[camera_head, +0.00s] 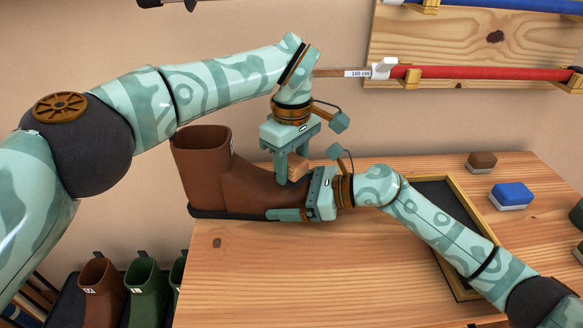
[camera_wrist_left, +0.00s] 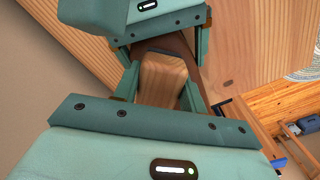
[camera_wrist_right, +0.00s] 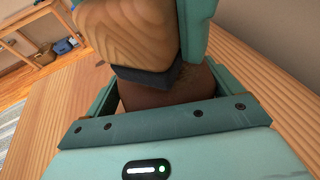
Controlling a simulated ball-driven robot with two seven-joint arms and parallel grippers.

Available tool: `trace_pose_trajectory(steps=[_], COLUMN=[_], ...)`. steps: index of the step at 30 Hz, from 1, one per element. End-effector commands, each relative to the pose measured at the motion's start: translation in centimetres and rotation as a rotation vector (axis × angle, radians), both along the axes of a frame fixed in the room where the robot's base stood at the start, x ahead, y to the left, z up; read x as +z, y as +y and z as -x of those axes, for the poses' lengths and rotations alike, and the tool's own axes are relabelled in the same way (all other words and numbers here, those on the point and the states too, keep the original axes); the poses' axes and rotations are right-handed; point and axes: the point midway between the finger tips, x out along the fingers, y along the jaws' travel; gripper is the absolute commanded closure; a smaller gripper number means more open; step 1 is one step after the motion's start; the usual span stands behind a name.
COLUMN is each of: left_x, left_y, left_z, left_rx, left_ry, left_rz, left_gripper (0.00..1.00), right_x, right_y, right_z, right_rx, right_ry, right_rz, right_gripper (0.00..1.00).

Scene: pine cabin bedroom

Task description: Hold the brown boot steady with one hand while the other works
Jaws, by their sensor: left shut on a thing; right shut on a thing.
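The brown boot (camera_head: 205,165) stands upright on its dark sole at the left end of the wooden table (camera_head: 300,275), toe to the right. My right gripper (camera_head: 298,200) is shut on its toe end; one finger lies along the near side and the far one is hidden. The boot also shows between the fingers in the right wrist view (camera_wrist_right: 165,97). My left gripper (camera_head: 288,168) is shut on a wooden-backed brush (camera_head: 298,168) just above the boot's front. The brush's dark underside shows in the right wrist view (camera_wrist_right: 148,76), at or very near the boot; contact is unclear.
A dark tray with a wooden rim (camera_head: 462,192) lies on the right, partly under my right arm. Brown (camera_head: 481,162) and blue (camera_head: 512,196) brushes lie beyond it, with green ones at the edge. Other boots (camera_head: 102,292) stand low at left. The table's near middle is clear.

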Motion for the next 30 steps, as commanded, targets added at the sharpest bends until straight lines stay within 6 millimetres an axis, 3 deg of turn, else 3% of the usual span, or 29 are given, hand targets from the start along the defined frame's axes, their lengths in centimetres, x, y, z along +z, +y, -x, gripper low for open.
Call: trace_pose_trajectory(steps=[5, 12, 21, 30], left_x=[-0.3, -0.4, -0.6, -0.8], left_y=[0.1, 0.2, 0.1, 0.2], left_z=[0.4, 2.8, 4.4, 7.2], left_rx=[-0.001, -0.003, -0.006, -0.009], left_ry=[-0.001, 0.000, 0.004, 0.008], left_rz=[-0.001, 0.000, 0.001, 0.004], left_gripper=[0.82, 0.82, 0.82, 0.94], right_x=[0.0, 0.0, 0.0, 0.0], right_y=[0.0, 0.0, 0.0, 0.0], right_z=[0.0, 0.0, 0.0, -0.1], right_rx=[-0.001, -0.001, -0.001, -0.001], right_ry=[0.000, 0.000, 0.000, 0.000], right_rz=[-0.001, -0.001, -0.001, -0.001], right_gripper=[0.51, 0.51, 0.51, 0.51])
